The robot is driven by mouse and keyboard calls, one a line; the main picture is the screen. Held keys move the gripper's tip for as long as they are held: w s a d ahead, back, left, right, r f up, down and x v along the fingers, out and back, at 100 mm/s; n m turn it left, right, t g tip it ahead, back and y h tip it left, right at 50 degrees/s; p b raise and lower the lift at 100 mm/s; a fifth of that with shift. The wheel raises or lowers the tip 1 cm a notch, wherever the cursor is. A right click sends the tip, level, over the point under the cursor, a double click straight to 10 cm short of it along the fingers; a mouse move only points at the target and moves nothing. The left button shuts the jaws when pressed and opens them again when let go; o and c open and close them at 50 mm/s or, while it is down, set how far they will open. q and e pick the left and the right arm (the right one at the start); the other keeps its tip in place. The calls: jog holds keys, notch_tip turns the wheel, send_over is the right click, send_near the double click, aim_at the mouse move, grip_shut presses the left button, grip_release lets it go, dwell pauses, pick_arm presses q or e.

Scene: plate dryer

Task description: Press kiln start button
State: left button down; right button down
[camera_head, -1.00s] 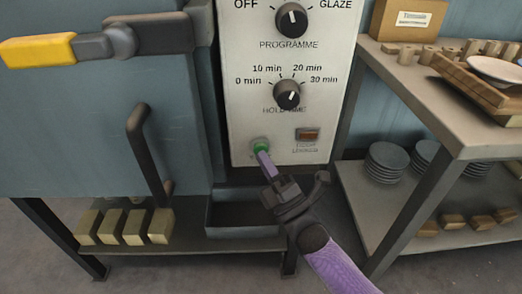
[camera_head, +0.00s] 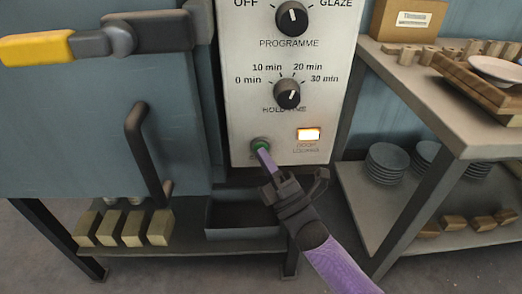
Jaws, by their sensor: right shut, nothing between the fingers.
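The green start button (camera_head: 259,144) sits low on the left of the kiln's white control panel (camera_head: 240,125). My right gripper (camera_head: 264,152) is shut and empty, its fingertips at the button and covering part of it. They appear to touch it. The lamp (camera_head: 308,135) labelled as a door lock, to the right of the button, glows bright. My left gripper is not in view.
Above are the hold time knob (camera_head: 287,94) and the programme knob (camera_head: 291,18). The kiln door (camera_head: 80,130) with its yellow-ended latch (camera_head: 38,49) is at left. A shelf unit (camera_head: 440,120) with plates stands at right.

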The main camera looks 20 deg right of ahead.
pick_arm(q)
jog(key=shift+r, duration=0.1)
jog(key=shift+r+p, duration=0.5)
jog(key=shift+p, duration=0.05)
pick_arm(e)
jog(key=shift+s+a, duration=0.25)
jog(key=shift+s, duration=0.6)
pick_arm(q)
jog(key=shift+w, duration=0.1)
